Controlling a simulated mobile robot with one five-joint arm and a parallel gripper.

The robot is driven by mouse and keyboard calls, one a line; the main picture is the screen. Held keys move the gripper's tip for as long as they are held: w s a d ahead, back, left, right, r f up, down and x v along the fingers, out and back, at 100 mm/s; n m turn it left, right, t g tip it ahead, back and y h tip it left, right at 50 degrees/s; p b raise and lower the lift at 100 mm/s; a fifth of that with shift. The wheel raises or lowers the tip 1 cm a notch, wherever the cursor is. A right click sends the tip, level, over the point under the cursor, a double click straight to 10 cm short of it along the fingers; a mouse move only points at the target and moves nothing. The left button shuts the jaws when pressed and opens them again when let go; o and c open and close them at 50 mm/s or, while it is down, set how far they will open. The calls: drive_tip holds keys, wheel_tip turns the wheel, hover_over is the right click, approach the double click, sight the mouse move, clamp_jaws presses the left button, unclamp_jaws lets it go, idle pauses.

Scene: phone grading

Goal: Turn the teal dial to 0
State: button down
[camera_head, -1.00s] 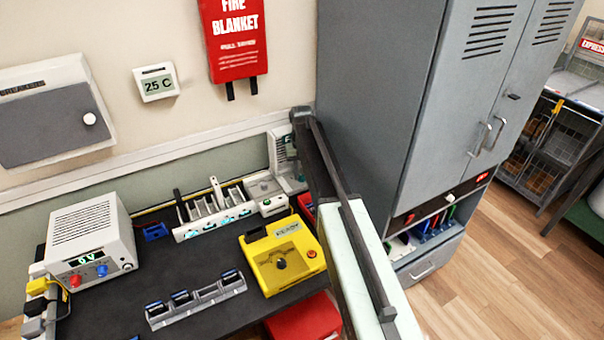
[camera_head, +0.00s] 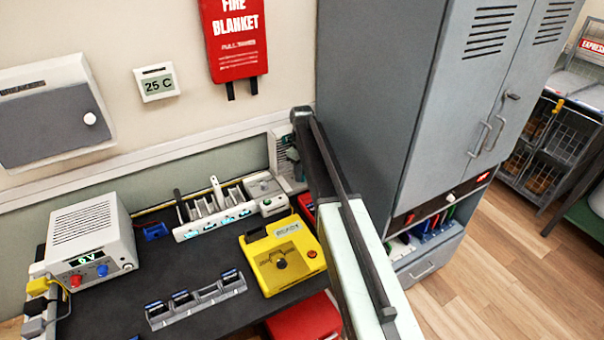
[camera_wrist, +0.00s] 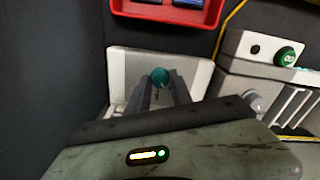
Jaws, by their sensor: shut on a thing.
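The teal dial (camera_wrist: 160,76) sits on a pale grey unit (camera_wrist: 122,62) in the wrist view. My gripper (camera_wrist: 160,84) is shut on the dial, with a dark finger on each side of it. The dial's pointer and any numbers around it are too small or hidden to read. In the head view the pale unit (camera_head: 278,150) stands at the back right of the bench against the wall. My arm and gripper hide much of it there, and the dial's setting cannot be read.
A tall grey cabinet (camera_head: 380,100) stands close to the right of my arm. A yellow box (camera_head: 265,270) with a knob is on the bench in front. A white rack (camera_head: 215,225) and power supply (camera_head: 92,240) stand to the left. A red tray (camera_wrist: 165,12) shows in the wrist view.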

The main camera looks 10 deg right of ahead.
idle(0.4)
drive_tip(key=c, duration=1.1)
unclamp_jaws()
drive_tip(key=shift+c, duration=0.2)
wheel_tip(320, 180, up, 8)
drive_tip(key=p, duration=0.8)
drive_tip(key=shift+f, duration=0.1)
drive_tip(key=shift+s, duration=0.1)
